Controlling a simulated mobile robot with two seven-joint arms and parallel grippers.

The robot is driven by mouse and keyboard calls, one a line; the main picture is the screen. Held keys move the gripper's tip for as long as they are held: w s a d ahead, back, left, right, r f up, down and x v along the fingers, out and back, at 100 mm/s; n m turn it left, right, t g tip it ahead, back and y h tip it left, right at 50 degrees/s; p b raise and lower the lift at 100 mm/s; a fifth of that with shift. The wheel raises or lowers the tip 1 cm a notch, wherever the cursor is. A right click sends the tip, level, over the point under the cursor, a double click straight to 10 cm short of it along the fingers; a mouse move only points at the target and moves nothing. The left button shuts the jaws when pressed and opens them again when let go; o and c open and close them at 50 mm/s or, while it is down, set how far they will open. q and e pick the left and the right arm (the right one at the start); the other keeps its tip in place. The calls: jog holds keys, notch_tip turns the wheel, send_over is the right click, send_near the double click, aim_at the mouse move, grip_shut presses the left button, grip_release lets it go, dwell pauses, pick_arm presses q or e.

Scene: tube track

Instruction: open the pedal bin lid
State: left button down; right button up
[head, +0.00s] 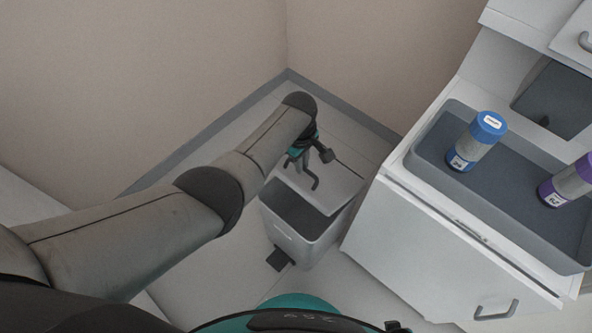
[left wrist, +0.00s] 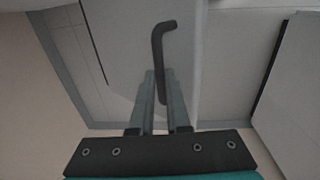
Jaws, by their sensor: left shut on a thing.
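The grey pedal bin (head: 300,246) stands on the floor beside the white cabinet, with its dark pedal (head: 278,260) low at the front. Its pale lid (head: 341,186) stands partly raised, and the dark inside of the bin shows at the front left. A dark bent handle (head: 314,183) is on the lid; it also shows in the left wrist view (left wrist: 157,45). My left gripper (head: 300,163) is at the lid, its fingers (left wrist: 159,88) shut on the handle. The grip is partly hidden by my wrist in the head view. My right gripper is not in view.
The white cabinet (head: 430,255) stands close to the right of the bin. A grey tray (head: 505,222) on it holds a blue-capped tube (head: 477,143) and a purple-banded tube (head: 568,182). Walls meet in a corner behind the bin. Floor is clear left of the bin.

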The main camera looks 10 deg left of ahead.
pick_arm(q)
jog(key=shift+w+d+r, duration=0.45)
jog(key=shift+w+d, duration=0.05)
jog(key=shift+d, duration=0.1)
jog(key=c, duration=1.1)
grip_release()
jog(key=shift+f, duration=0.15)
jog(key=shift+o, duration=1.1)
jog(key=shift+a, duration=0.1)
